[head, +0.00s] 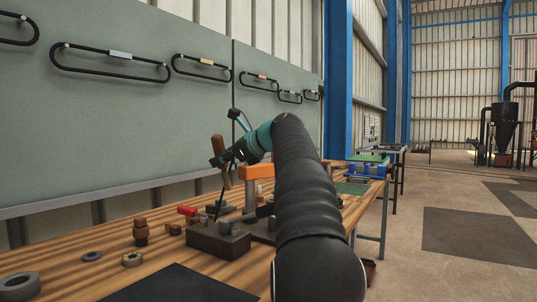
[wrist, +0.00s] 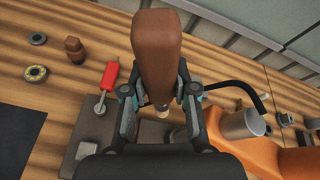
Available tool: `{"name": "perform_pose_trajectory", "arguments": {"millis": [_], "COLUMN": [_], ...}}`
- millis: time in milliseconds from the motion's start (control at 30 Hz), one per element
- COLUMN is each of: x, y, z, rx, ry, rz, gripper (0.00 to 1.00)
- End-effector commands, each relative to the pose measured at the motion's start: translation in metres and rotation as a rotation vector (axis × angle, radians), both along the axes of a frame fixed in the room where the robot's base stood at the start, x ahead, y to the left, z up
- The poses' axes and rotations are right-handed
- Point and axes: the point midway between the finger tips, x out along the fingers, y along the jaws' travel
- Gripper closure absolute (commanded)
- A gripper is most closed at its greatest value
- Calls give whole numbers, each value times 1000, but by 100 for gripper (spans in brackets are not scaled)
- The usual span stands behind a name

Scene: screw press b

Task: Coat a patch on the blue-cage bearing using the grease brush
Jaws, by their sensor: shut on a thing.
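My gripper (head: 224,158) is raised above the workbench, with its fingers closed on the brown handle (head: 217,146) of what looks like the grease brush. In the wrist view the thick brown handle (wrist: 160,45) stands between the two fingers (wrist: 158,92). A pale tip shows below them, partly hidden. A small dark ring (head: 92,256) lies flat at the left of the bench, also in the wrist view (wrist: 38,39); it may be the blue-cage bearing, but its cage colour is unclear. A yellow-caged bearing (head: 132,259) lies beside it. Both are apart from the brush.
A brown stoppered bottle (head: 141,232) stands near the bearings. A red-handled tool (wrist: 111,76) lies by a dark block (head: 218,241) under my gripper. An orange press frame (wrist: 265,140) stands to the right. A large grey ring (head: 20,286) and black mat (head: 180,285) lie in front.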

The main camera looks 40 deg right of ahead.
Motion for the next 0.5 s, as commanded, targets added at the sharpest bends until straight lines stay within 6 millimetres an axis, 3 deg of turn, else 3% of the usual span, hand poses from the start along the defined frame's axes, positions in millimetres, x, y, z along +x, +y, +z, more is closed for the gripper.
{"name": "perform_pose_trajectory", "arguments": {"millis": [33, 200, 333, 500], "x": [-13, -46, -63, -72], "y": [-25, -79, -102, -112], "z": [3, 9, 12, 13], "rx": [-1, -1, -2, -3], "ry": [0, 0, 0, 0], "rz": [-31, -96, -125, -138], "gripper": [100, 100, 100, 100]}}
